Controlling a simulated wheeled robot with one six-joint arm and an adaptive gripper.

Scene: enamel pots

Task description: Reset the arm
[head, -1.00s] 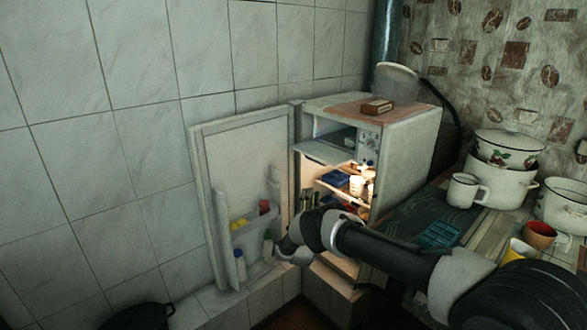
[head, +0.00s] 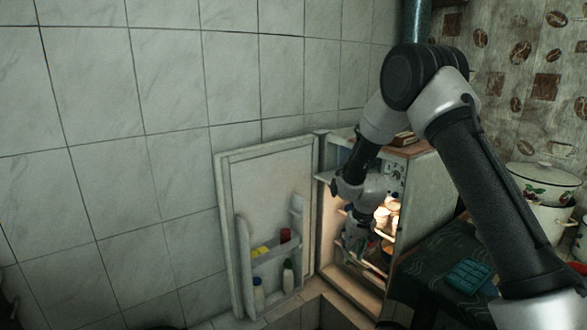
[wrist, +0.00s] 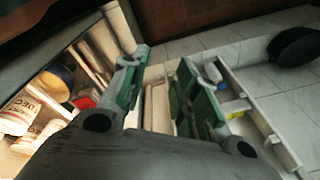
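My arm bends up high in the head view, with its elbow above the open fridge (head: 418,195). My gripper (head: 355,243) points down in front of the fridge opening, near the lit shelves. In the wrist view my gripper (wrist: 163,72) has its two green-padded fingers apart, with nothing seen between them. The fridge door (head: 268,190) stands wide open to the left, with bottles in its rack. It also shows beyond the fingers in the wrist view (wrist: 262,125). My arm hides part of the fridge's inside and top.
White containers (wrist: 20,112) stand on a fridge shelf close to the left of my gripper in the wrist view. A dark table (head: 440,258) with a blue item (head: 468,273) and an enamel pot (head: 543,185) are at right. A black pot (wrist: 294,46) sits on the tiled floor.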

